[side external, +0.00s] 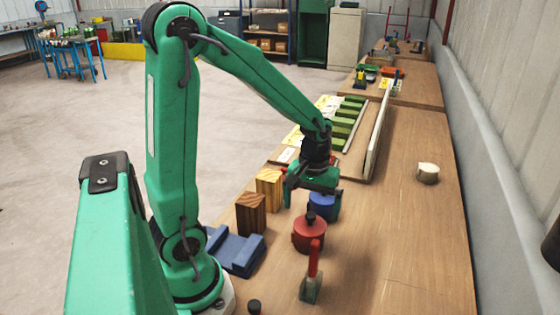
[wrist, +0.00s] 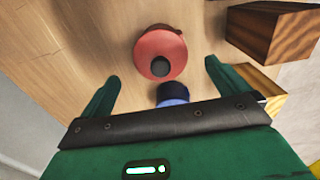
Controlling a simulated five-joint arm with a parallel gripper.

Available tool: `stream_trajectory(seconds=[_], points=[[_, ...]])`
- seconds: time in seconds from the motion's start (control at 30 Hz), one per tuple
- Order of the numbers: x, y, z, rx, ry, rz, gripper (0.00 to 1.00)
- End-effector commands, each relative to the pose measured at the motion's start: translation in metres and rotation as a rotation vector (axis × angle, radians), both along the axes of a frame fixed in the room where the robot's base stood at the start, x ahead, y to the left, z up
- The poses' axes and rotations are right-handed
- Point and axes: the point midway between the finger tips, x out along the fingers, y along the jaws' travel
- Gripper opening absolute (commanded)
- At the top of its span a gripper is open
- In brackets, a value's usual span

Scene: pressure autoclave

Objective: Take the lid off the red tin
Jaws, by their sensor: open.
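The red tin (side external: 309,238) stands upright on the wooden bench, with a red lid on it and a dark knob (side external: 311,217) on the lid. In the wrist view the red lid (wrist: 152,47) is seen from above, with its dark knob (wrist: 160,66) between the lines of my fingers. My gripper (side external: 313,203) is open and empty, above the bench and behind the red tin in the side view, close to a blue tin (side external: 322,208). The fingers (wrist: 162,70) also show in the wrist view, spread wide. The gripper body partly hides the blue tin (wrist: 172,92).
Two wooden blocks (side external: 250,213) (side external: 268,187) and a blue cradle (side external: 235,250) stand left of the tins. A red-handled item (side external: 313,262) stands just in front of the red tin. A pale cylinder (side external: 428,174) is at the right; the bench between is clear.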

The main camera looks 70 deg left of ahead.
Motion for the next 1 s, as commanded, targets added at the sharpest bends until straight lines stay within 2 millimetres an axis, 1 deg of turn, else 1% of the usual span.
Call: stream_trajectory(seconds=[0.2,0.4,0.97,1.0], points=[[-0.002,-0.001,-0.026,-0.001,0.004,0.0,1.0],[-0.002,-0.001,-0.04,-0.001,0.004,0.0,1.0],[-0.001,-0.001,-0.042,-0.001,0.001,0.0,1.0],[-0.001,-0.001,-0.042,-0.001,0.001,0.0,0.92]])
